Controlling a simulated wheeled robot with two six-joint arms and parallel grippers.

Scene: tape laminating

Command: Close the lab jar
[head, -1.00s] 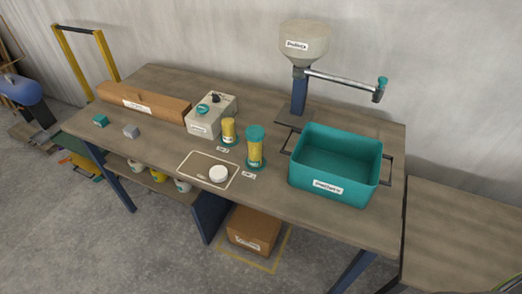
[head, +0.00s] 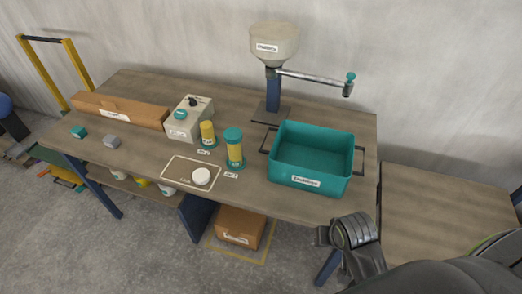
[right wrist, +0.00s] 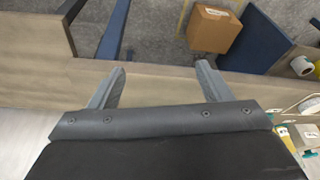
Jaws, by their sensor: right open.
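Two yellow containers stand on the workbench: a short one (head: 207,133) with a teal base, and a taller one (head: 234,150) with a teal top and base. A round white piece (head: 201,176) lies inside a light outlined rectangle (head: 177,181) in front of them. I cannot tell which of these is the lab jar or its lid. My right gripper (right wrist: 161,68) is open and empty in the right wrist view, its fingers wide apart near a wooden surface. My right arm shows at the lower right of the head view, away from the containers. My left gripper is not in view.
A teal bin (head: 311,159) stands right of the containers, below a hopper (head: 274,45) with a side arm. A grey control box (head: 188,119) and a long brown box (head: 120,109) are at the left. A cardboard box (head: 240,227) sits under the bench.

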